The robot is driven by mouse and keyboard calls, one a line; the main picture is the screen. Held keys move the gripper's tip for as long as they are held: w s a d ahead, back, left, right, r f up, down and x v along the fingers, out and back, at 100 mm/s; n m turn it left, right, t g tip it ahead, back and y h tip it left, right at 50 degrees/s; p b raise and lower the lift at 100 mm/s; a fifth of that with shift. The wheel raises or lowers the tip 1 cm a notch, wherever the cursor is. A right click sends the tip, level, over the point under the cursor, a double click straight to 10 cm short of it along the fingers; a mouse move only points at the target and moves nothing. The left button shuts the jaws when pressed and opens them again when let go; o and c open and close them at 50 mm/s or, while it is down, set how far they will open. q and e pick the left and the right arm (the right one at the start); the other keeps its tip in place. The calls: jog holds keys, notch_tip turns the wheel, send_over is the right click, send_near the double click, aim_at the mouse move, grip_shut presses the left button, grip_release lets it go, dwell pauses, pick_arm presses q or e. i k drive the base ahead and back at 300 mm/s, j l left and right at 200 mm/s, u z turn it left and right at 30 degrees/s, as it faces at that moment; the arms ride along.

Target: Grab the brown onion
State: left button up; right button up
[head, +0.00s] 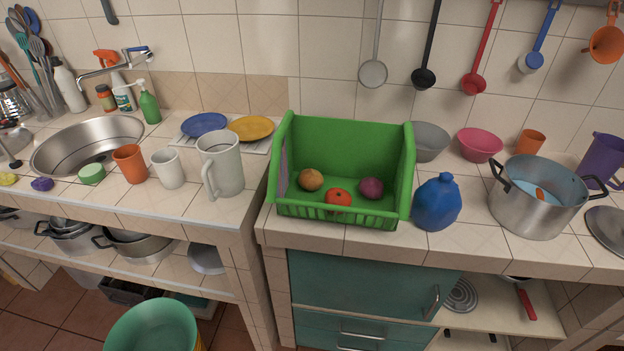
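The brown onion (311,179) lies in the left part of a green open-fronted crate (345,134) on the counter. A red tomato (338,198) lies at the front middle of the crate, to the right of the onion and nearer the front. A purple onion (371,188) lies in the right part of the crate. The low slatted front wall stands before them. Neither of my grippers shows in the head view.
A blue jug (437,203) stands close to the crate's right side, with a large metal pot (537,198) further right. A white pitcher (221,165) stands to the left. Grey (428,142) and pink (480,146) bowls sit behind. Ladles hang on the wall above.

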aim_at(310, 179)
jog(key=i+l+u, duration=0.1)
jog(key=l, duration=0.4)
jog(key=i+l+u, duration=0.1)
jog(key=l, duration=0.45)
jog(key=i+l+u, duration=0.1)
jog(key=l, duration=0.4)
jog(key=l+u, duration=0.1)
jog(key=u, duration=0.2)
jog(key=l+z, duration=0.2)
jog(key=i+z, duration=0.1)
jog(key=i, duration=0.15)
